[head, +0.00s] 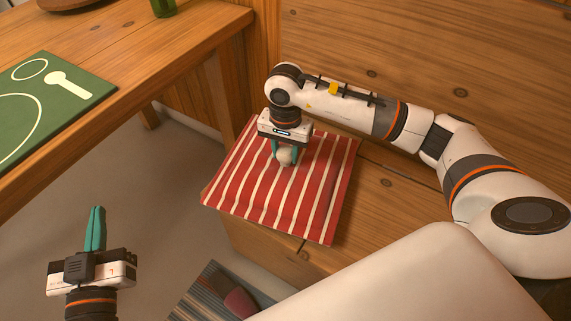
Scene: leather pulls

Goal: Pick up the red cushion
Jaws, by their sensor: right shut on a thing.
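The red cushion (310,205) with white stripes lies flat on the wooden bench at the centre of the head view. My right gripper (285,155) points down over its upper part. Its teal fingers are shut on a small pale rounded thing (285,157), at or just above the cushion; I cannot tell whether they touch the cushion. My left gripper (95,228) is at the lower left, over the floor and away from the cushion. Its teal fingers are together with nothing visible between them.
A wooden table (170,60) at the upper left carries a green mat (80,95) with pale place outlines and a green glass (163,8). The bench (390,200) is bare right of the cushion. A striped rug (205,292) with a dark slipper-like thing (237,298) lies on the floor.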

